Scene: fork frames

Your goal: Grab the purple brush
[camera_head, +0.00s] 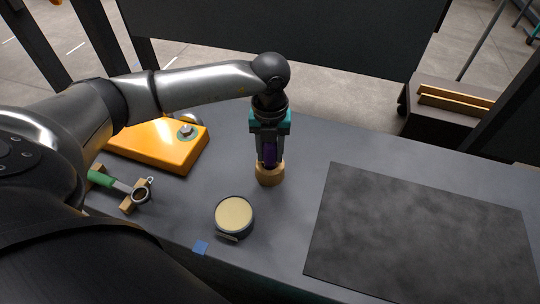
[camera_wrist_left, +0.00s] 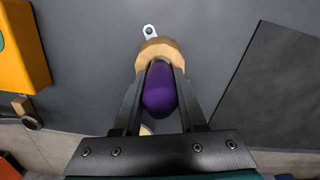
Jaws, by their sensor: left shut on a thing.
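The purple brush (camera_head: 270,153) stands upright on the grey table, in or on a round light-wood piece (camera_head: 269,176). I cannot tell whether that piece is part of the brush or a holder. My left gripper (camera_head: 269,160) points down from above with its fingers on both sides of the purple part, shut on it. In the left wrist view the rounded purple end of the brush (camera_wrist_left: 160,90) shows between the fingers, with the wood piece (camera_wrist_left: 160,48) around their tips. The lower end of the brush is hidden. My right gripper is not in view.
An orange box (camera_head: 150,150) and a green-handled tool (camera_head: 101,179) on wooden rests lie to the left. A round tin with a cream top (camera_head: 234,214) stands in front, near a blue tape patch (camera_head: 200,247). A flat dark mat (camera_head: 420,235) covers the right.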

